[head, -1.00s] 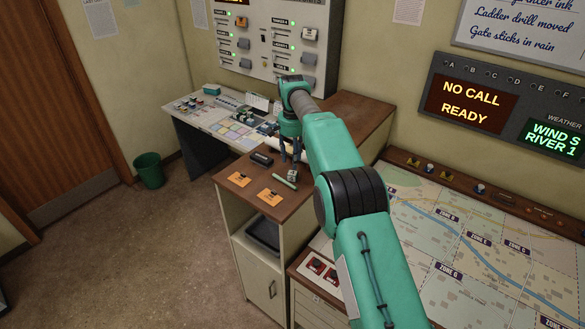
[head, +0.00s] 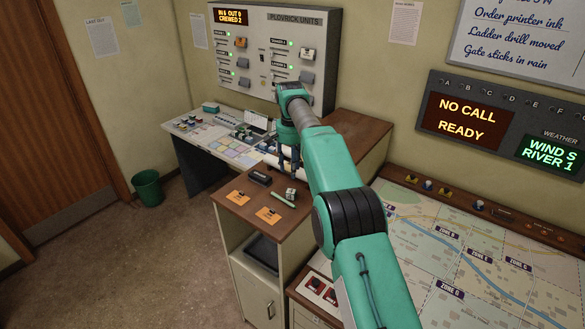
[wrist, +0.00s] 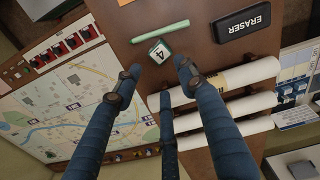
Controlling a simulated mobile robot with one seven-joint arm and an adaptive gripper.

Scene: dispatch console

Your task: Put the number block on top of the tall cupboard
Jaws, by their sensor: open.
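The number block (head: 291,194) is a small white cube with dark sides. My gripper (head: 289,166) is above the cupboard top, behind the block in the head view. In the wrist view my gripper (wrist: 157,71) has its blue fingers apart with nothing between the tips. The block appears just beyond them, not held.
A black eraser (head: 260,178) and orange tags (head: 268,216) share the cupboard top. White paper rolls (wrist: 220,92) lie near my fingers. A map table (head: 450,235) stands to the right, a desk (head: 190,130) behind left. Floor at left is clear except a green bin (head: 147,188).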

